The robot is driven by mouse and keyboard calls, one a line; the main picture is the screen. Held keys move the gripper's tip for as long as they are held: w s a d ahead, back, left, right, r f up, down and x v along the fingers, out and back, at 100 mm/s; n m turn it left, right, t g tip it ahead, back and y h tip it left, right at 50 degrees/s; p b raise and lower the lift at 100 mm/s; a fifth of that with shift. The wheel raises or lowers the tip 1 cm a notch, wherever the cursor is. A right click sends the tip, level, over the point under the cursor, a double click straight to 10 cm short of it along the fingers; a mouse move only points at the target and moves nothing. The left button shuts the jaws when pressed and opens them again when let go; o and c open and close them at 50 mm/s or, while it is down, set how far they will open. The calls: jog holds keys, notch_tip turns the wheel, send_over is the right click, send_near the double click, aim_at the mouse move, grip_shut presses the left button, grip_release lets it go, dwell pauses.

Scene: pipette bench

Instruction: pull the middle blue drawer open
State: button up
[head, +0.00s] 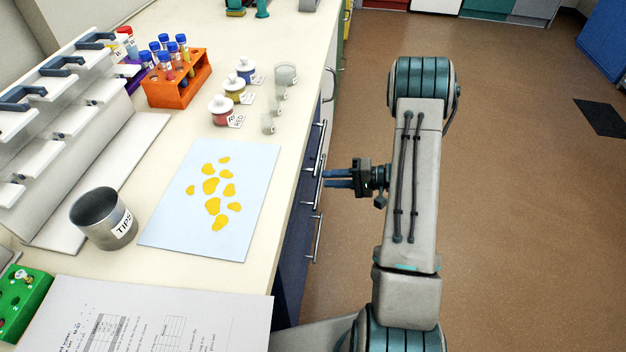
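The dark blue drawer fronts (292,255) show as a narrow, steeply seen strip below the bench's right edge. Several silver bar handles stick out from them. The middle handle (317,198) is partly covered by my fingertips. My gripper (335,178) points left, with its two blue fingers at this handle. I cannot tell whether the fingers touch the bar, or whether they are closed on it. No drawer visibly stands out from the cabinet.
The bench top holds a blue sheet with yellow shapes (250,165), a TIPS cup (105,215), an orange tube rack (178,92), small jars (222,110) and printed paper (150,315).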

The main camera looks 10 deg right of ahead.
aim_at(319, 178)
jog(key=shift+x, duration=1.95)
